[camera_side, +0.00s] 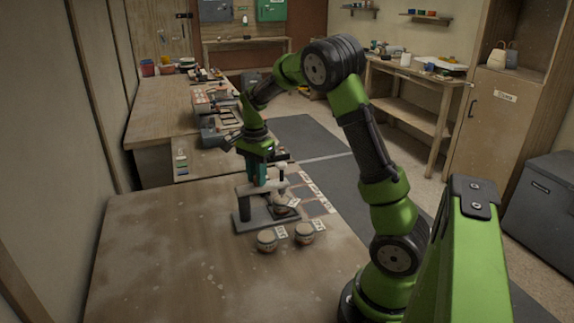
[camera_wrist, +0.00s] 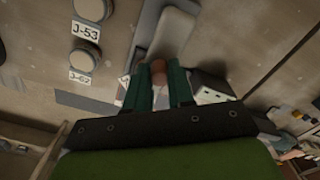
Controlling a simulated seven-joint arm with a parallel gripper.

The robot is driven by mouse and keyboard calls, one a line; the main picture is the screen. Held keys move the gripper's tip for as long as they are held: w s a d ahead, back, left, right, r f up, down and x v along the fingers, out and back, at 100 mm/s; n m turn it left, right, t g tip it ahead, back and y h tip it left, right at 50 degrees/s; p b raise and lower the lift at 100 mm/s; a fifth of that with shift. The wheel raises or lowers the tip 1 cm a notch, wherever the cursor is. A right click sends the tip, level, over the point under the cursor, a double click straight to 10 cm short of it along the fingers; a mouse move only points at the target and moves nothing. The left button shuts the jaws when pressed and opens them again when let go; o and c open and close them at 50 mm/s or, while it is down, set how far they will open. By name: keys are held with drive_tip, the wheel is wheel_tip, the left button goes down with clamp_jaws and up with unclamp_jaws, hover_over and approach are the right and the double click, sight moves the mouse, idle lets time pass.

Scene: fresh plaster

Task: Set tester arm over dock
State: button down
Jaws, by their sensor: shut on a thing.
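The tester is a grey stand (camera_side: 243,223) with a flat base, a dark post and a pale grey arm (camera_side: 247,191), near the table's far right part. In the wrist view the grey tester arm (camera_wrist: 172,40) runs upward from my fingers. My gripper (camera_side: 260,182) points down at the tester. Its green fingers (camera_wrist: 158,85) are shut on a reddish-brown knob (camera_wrist: 158,68) at the arm's near end in the wrist view. A jar (camera_side: 282,201) sits at the tester's right side, partly hidden by the head. I cannot tell which part is the dock.
Two lidded jars (camera_side: 267,241) (camera_side: 304,233) stand in front of the tester with label cards; the wrist view shows J-53 (camera_wrist: 86,31). Marked squares with cards (camera_side: 316,206) lie at the table's right edge. The table's left part (camera_side: 150,250) is clear.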

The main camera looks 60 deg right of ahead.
drive_tip(key=c, duration=1)
unclamp_jaws()
drive_tip(key=shift+o, duration=0.2)
wheel_tip(320, 180, up, 17)
drive_tip(key=s+a+f+n+t+y, duration=0.1)
drive_tip(key=s+a+f+n+t, duration=0.1)
drive_tip(key=s+a+n, duration=0.5)
drive_tip(key=s+a+f+n+t+y, duration=0.1)
drive_tip(key=s+a+f+n+t, duration=0.2)
drive_tip(key=a, duration=1.1)
drive_tip(key=s+n+t, duration=0.2)
drive_tip(key=s+n, duration=0.2)
drive_tip(key=n, duration=0.2)
drive_tip(key=shift+s+a, duration=0.3)
drive_tip(key=shift+a, duration=0.05)
